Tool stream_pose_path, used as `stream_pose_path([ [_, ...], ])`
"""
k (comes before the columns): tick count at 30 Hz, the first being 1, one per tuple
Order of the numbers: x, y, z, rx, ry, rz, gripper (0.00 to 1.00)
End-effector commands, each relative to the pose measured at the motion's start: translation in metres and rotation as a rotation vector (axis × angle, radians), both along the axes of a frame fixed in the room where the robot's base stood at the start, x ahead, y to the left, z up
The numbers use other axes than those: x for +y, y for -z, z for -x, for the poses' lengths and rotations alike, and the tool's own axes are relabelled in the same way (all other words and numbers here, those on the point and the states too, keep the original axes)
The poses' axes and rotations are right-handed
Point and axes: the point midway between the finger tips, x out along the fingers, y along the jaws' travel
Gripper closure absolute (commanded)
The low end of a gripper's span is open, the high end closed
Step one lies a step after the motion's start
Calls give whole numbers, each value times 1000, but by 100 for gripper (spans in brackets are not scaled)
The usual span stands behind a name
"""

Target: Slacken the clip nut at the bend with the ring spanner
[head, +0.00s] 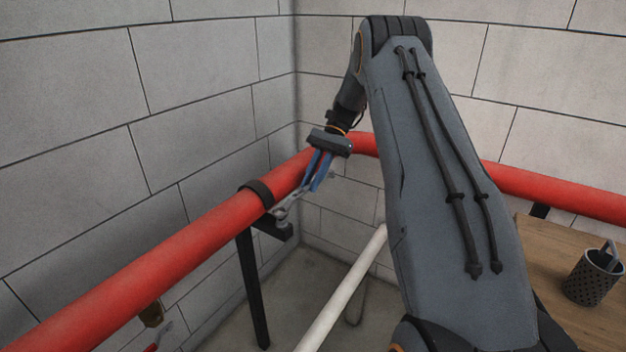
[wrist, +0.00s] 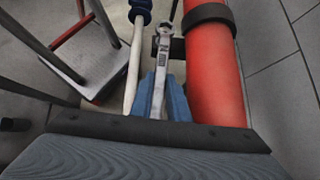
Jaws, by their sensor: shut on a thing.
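My gripper (head: 318,182) is shut on the ring spanner (head: 293,202), its blue fingers on either side of the grey shank. In the wrist view the spanner (wrist: 160,72) points away from my gripper (wrist: 165,98), with its ring end (wrist: 166,29) beside the red pipe. The black clip (head: 258,191) wraps the red pipe (head: 190,244) before the corner bend; it also shows in the wrist view (wrist: 209,14). The ring end is close to the clip's bracket (head: 272,229). The nut is not clear, and I cannot tell whether the ring is around it.
A black post (head: 254,290) stands below the clip. A white pipe (head: 340,290) runs below and right of my gripper. Block walls close the corner behind. A wooden table (head: 550,262) with a dark mesh cup (head: 594,279) is at right. A brown item (head: 152,315) shows at lower left.

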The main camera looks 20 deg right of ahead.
Motion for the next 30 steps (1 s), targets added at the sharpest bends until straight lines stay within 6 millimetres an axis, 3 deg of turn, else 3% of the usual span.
stream_pose_path([
  [30,0,11,-1,0,0,0,100],
])
